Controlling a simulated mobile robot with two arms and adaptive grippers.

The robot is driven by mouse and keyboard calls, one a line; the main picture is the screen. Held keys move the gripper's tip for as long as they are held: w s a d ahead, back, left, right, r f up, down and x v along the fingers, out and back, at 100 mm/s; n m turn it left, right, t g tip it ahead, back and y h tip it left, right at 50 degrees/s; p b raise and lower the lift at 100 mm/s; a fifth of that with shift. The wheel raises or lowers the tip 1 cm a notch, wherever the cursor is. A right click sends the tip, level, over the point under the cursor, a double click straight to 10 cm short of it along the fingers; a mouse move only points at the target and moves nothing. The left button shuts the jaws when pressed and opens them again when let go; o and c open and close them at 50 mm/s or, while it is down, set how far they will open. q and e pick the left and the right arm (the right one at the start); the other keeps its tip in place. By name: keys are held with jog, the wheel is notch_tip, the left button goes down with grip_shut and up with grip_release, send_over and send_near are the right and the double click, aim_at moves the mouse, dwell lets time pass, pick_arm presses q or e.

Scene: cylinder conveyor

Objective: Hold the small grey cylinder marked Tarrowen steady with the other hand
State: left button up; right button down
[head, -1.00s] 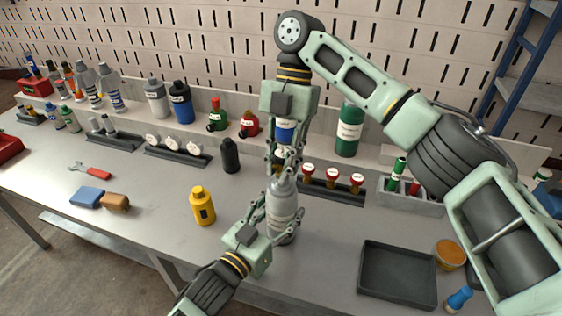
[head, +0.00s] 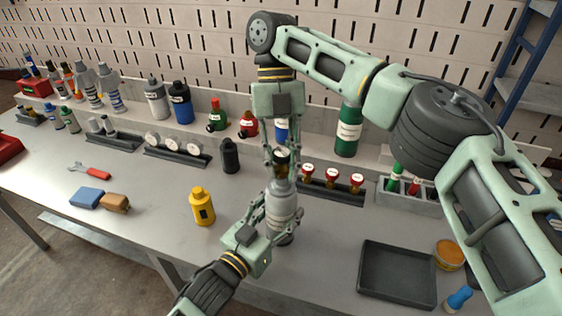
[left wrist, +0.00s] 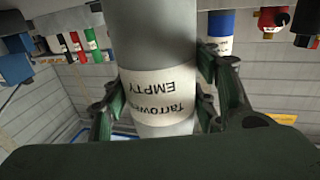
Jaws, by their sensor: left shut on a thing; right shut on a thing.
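The small grey cylinder (head: 282,204) stands upright near the front middle of the bench. In the left wrist view the same cylinder (left wrist: 153,40) carries a white label reading "Tarrowen EMPTY", upside down. My left gripper (head: 279,221) is shut on its body from the front left, with fingers on both sides. My right gripper (head: 282,153) points down over the cylinder's top. It is shut on a small dark and brass-coloured fitting (head: 281,164), partly hidden by the fingers. I cannot tell whether the fitting touches the cylinder's neck.
A yellow bottle (head: 202,207) stands left of the cylinder, and a black bottle (head: 230,156) behind it. A rack of red-topped valves (head: 331,192) lies behind right. An empty dark tray (head: 397,291) lies at front right. The bench between cylinder and tray is clear.

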jog(key=n+h, duration=0.1)
jog(key=n, duration=0.2)
jog(key=n+t+h, duration=0.1)
jog(key=n, duration=0.2)
jog(key=shift+a, duration=0.1)
jog(key=c, duration=1.6)
grip_release()
jog(key=shift+o, duration=0.2)
jog(key=shift+r, duration=1.2)
jog(key=m, duration=0.2)
jog(key=m+y, duration=0.1)
jog(key=m, duration=0.1)
jog(key=shift+m+g+y, duration=0.3)
jog(key=shift+m+g, duration=0.1)
jog(key=shift+m+y, duration=0.3)
jog(key=shift+m, duration=0.4)
